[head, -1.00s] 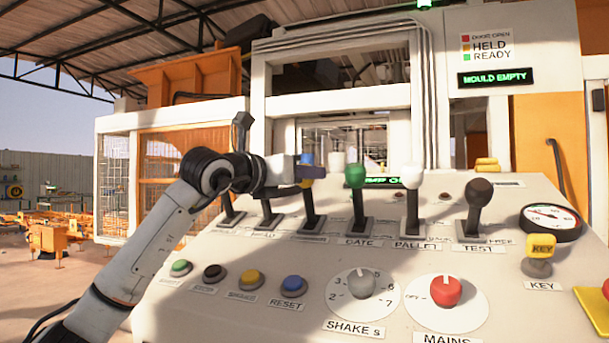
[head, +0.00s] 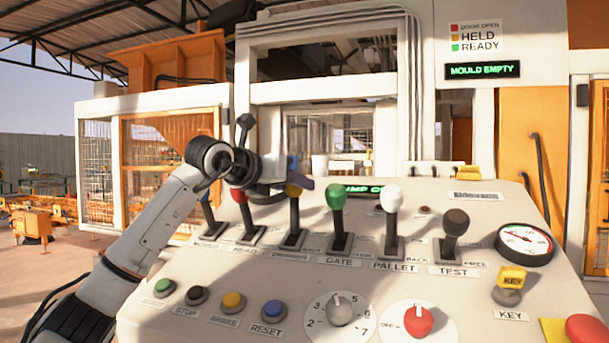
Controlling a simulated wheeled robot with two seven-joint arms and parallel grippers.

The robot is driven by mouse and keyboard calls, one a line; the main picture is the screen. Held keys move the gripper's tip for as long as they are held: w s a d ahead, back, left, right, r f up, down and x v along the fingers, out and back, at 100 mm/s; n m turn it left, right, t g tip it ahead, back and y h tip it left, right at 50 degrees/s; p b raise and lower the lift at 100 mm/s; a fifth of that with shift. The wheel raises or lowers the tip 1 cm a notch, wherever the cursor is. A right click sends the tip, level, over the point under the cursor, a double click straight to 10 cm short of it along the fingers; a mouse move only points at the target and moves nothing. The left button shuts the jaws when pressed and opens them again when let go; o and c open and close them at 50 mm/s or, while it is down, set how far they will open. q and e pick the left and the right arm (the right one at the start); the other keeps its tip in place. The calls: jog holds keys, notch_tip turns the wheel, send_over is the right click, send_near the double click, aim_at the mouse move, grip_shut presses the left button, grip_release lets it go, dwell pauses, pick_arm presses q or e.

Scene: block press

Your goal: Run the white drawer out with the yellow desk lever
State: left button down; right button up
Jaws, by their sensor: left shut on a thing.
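The yellow desk lever (head: 294,191) stands third from the left in the console's row of levers. My left gripper (head: 292,182) is shut on its knob, reaching in from the left. The fingers hide part of the knob. The lever's label is too blurred to read. Behind the console, pale items (head: 320,165) show low in the press opening. I cannot tell whether any of them is the white drawer. My right gripper is not in view.
A red lever (head: 238,196) stands left of the yellow one, close under my wrist. A green lever (head: 337,197) stands close on the right, then a white lever (head: 391,201) and a dark brown lever (head: 456,222). The sign (head: 482,70) reads MOULD EMPTY.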

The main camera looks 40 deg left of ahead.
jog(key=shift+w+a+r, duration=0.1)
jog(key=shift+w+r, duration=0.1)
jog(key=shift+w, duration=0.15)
pick_arm(q)
jog(key=c, duration=1.3)
grip_release()
jog(key=shift+b+v, duration=1.2)
jog(key=shift+v, duration=3.9)
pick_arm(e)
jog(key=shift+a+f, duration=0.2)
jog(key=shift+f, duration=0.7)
